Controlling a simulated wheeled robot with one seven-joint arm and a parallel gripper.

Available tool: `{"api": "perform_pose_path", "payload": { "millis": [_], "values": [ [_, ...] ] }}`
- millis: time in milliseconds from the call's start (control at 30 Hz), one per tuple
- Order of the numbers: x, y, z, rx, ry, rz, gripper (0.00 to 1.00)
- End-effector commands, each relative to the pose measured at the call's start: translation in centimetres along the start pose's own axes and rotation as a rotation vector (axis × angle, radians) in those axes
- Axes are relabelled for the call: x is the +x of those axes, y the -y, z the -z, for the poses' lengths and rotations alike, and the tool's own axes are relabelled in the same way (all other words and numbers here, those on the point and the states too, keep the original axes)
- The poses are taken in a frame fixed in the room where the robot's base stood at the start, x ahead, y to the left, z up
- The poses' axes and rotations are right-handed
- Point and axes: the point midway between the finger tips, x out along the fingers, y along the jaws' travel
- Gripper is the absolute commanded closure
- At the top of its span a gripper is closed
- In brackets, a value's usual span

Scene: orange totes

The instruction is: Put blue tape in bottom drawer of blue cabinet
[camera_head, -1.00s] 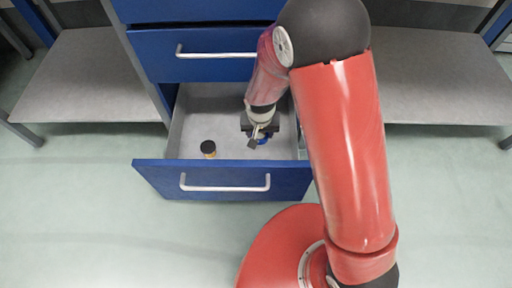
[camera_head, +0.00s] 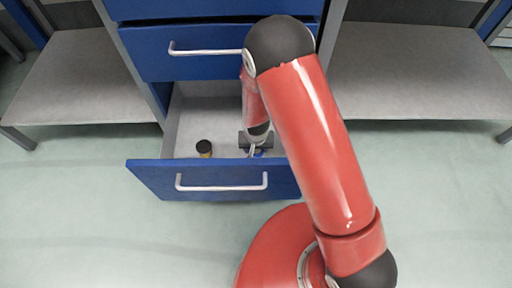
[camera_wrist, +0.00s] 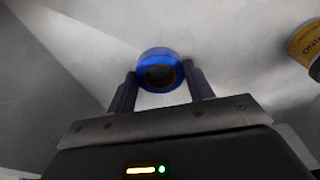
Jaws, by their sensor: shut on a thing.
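The blue tape (camera_wrist: 149,57) is a ring held between the two fingers of my gripper (camera_wrist: 160,88) in the wrist view. In the head view my gripper (camera_head: 257,149) is inside the open bottom drawer, shut on the tape; a bit of blue (camera_head: 258,154) shows at the fingertips. The bottom drawer (camera_head: 215,180) of the blue cabinet (camera_head: 217,10) is pulled out, with a light grey inside. I cannot tell whether the tape touches the drawer floor.
A small container with a black lid (camera_head: 204,147) and yellow side stands in the drawer, left of my gripper. The drawer above (camera_head: 195,65) is shut. Grey low shelves (camera_head: 420,75) flank the cabinet. The drawer floor between container and gripper is clear.

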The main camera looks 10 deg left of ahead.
Motion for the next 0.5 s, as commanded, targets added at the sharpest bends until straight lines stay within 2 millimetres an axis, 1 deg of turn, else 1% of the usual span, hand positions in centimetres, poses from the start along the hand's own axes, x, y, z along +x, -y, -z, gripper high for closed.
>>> {"api": "perform_pose_path", "payload": {
  "millis": [100,133,267,300,500],
  "values": [
    [0.44,0.00,-0.08,0.000,0.000,0.000,0.70],
    [0.32,0.00,-0.06,0.000,0.000,0.000,0.46],
    [0.25,0.00,-0.06,0.000,0.000,0.000,0.29],
    [0.25,0.00,-0.06,0.000,0.000,0.000,0.26],
    [0.24,0.00,-0.06,0.000,0.001,0.000,0.26]
  ]
}}
